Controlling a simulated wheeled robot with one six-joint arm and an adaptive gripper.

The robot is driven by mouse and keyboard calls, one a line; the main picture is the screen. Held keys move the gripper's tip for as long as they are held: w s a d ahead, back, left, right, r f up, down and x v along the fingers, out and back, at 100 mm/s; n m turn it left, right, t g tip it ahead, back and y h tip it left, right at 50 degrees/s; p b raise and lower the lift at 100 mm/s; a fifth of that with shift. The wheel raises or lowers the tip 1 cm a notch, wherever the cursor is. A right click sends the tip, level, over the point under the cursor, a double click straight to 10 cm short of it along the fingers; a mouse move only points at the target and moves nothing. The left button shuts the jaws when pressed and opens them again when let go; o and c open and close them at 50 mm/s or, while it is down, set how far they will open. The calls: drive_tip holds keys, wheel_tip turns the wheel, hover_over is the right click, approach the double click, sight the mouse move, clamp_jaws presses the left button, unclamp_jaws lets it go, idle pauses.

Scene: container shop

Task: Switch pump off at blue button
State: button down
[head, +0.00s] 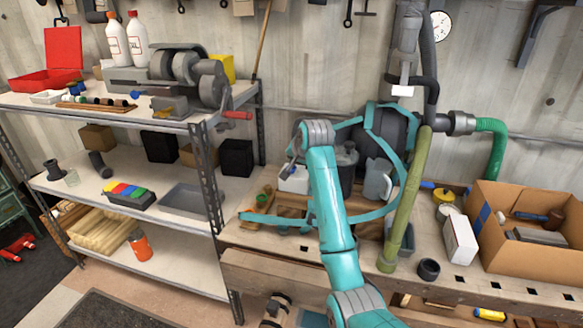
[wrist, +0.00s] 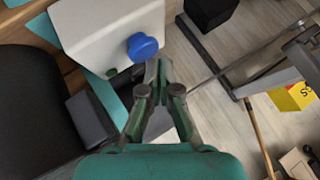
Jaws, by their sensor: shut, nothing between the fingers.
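The blue button (wrist: 142,46) is a round knob on the face of a white box (wrist: 105,32) in the wrist view. My gripper (wrist: 158,64) is shut and empty. Its fingertips appear just below and right of the button in the picture; I cannot tell whether they touch it. In the head view the white box (head: 296,184) stands on the workbench, partly behind my arm, and my gripper (head: 290,167) is small beside it. The button cannot be made out clearly there. Which machine is the pump is not clear.
A metal shelf (head: 150,190) with tools and boxes stands left. A cardboard box (head: 535,240) and a green hose (head: 493,150) are on the bench's right. A grey jug (head: 378,180) stands behind my arm. Teal bands curve around the bench's back.

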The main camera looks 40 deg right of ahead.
drive_tip(key=shift+r, duration=3)
